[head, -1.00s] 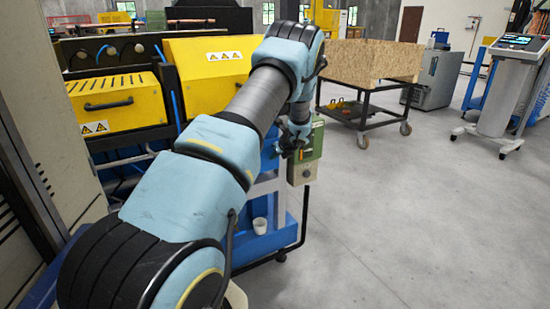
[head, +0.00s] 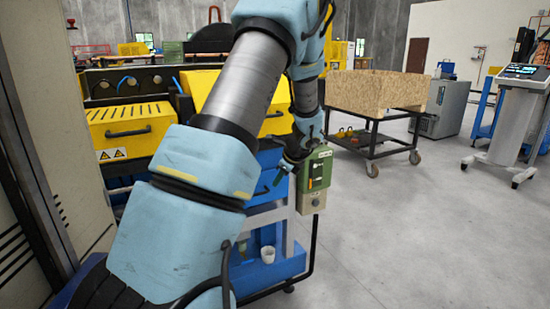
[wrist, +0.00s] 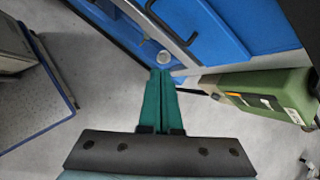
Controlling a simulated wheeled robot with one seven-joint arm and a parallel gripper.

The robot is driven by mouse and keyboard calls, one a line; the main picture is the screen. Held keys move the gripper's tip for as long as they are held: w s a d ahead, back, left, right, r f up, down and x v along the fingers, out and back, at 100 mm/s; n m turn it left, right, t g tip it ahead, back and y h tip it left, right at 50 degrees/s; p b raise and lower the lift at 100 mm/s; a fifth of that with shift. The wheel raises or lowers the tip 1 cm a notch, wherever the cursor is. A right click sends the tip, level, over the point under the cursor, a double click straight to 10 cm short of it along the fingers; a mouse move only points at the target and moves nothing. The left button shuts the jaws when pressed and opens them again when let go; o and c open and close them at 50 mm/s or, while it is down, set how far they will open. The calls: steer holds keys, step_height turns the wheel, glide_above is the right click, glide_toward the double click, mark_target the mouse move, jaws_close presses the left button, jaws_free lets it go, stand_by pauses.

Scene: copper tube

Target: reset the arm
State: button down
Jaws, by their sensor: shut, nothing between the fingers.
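My gripper has green fingers pressed together, with nothing between them, in the wrist view (wrist: 160,72). In the head view the gripper (head: 284,170) points down beside a green control box (head: 315,170). The green box also shows in the wrist view (wrist: 265,88), to the right of the fingers. I cannot tell how wide the gap between them is. My arm is bent, with its elbow high at the top of the head view.
A blue cart (head: 250,279) stands below the gripper, with a white cup (head: 267,254) on it. Yellow machinery (head: 130,127) is behind at left. A wooden crate (head: 375,92) sits on a trolley farther back. A console (head: 510,110) stands at right. The grey floor between is open.

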steer(key=s+a+r+n+g+h+p, duration=0.1)
steer(key=s+a+r+n, duration=0.2)
steer(key=s+n, duration=0.4)
steer(key=s+a+r+n+g+h+p, duration=0.1)
steer(key=s+a+r+n+p, duration=0.1)
steer(key=s+n, duration=0.6)
steer(key=s+a+r+n+g+h+p, duration=0.1)
steer(key=s+a+r+n, duration=0.4)
steer(key=s, duration=0.7)
steer(key=shift+r+n+g+h, duration=0.2)
steer(key=shift+n+g+h, duration=0.3)
steer(key=shift+n, duration=0.7)
steer(key=shift+s+a, duration=0.1)
